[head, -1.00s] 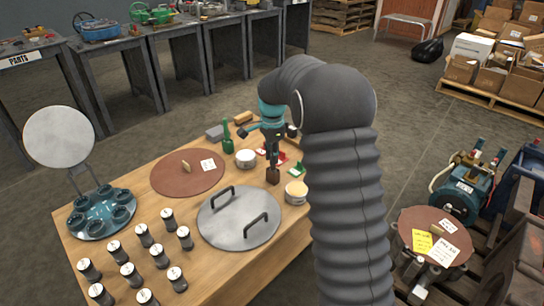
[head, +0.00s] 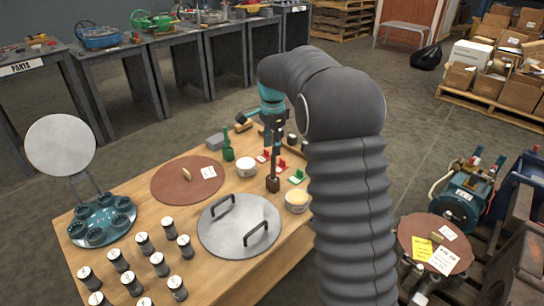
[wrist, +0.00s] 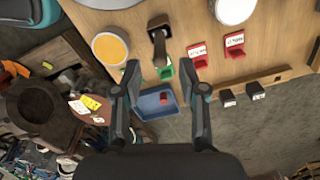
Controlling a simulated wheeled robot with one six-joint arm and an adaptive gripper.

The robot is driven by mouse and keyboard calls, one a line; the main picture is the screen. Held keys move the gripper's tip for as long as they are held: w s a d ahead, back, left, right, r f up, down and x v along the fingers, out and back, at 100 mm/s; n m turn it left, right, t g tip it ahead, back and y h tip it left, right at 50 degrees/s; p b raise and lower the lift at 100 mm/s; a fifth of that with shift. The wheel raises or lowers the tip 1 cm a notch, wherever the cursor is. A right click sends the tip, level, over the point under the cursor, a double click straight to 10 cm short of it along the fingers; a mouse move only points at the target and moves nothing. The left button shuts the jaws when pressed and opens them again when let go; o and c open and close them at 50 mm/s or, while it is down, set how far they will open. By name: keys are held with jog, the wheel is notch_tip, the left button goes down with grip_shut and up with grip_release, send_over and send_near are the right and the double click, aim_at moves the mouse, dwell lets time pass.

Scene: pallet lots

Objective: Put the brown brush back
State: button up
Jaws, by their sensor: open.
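A green bottle-shaped thing (head: 228,152) stands further left. A blue tray (wrist: 151,110) lies below the table edge.

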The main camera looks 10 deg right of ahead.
notch_tip(320, 180, up, 4)
jog(key=shift+f, duration=0.1)
jog(key=shift+s+r, duration=0.15)
jog(key=shift+r, duration=0.4)
jog(key=s+r+n+t, duration=0.1)
jog(key=s+r+n, duration=0.3)
jog(key=s, duration=0.6)
jog(key=s+r+n+t, duration=0.2)
jog(key=s+r+n, duration=0.2)
jog(key=s, duration=0.5)
jog(key=s+f+n+t, duration=0.1)
jog(key=s+f+n, duration=0.2)
jog(key=s, duration=0.6)
jog(key=s+f+n+t, duration=0.1)
jog(key=s+f+n, duration=0.2)
jog(key=s, duration=0.6)
jog(key=shift+d+n, duration=0.2)
jog(key=shift+n, duration=0.2)
